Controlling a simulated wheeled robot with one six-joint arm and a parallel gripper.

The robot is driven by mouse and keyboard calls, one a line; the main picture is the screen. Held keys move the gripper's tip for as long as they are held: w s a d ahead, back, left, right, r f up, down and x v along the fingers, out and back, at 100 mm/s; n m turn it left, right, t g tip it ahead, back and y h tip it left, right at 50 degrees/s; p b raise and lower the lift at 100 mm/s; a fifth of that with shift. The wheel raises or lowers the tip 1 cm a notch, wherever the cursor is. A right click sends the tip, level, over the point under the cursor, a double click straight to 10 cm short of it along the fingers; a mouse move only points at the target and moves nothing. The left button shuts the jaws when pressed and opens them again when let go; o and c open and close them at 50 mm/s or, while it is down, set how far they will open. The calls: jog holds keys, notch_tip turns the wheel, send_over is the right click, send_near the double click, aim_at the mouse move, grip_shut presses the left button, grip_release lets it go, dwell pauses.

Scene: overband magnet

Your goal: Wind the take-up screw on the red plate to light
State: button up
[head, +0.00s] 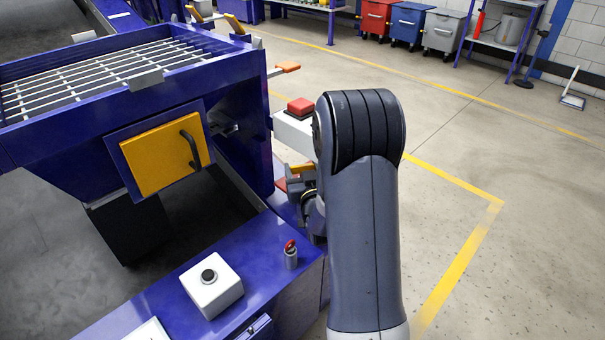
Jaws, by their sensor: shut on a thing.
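A small red plate (282,185) shows at the right end of the blue machine frame, just left of my arm. My gripper (300,190) is only partly in view there, low beside the frame and close to the red plate. My own arm covers most of it. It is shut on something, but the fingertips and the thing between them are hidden. I cannot make out the take-up screw or a light on the plate.
A yellow hatch (166,157) with a black handle is on the blue machine (240,110). A white button box (211,285) and a red-topped switch (290,254) stand on the blue beam in front. A red block (301,106) sits above.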

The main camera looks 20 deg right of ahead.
dwell(0.5)
jog(key=o, duration=1)
jog(key=shift+r+p, duration=0.1)
jog(key=shift+p, duration=0.2)
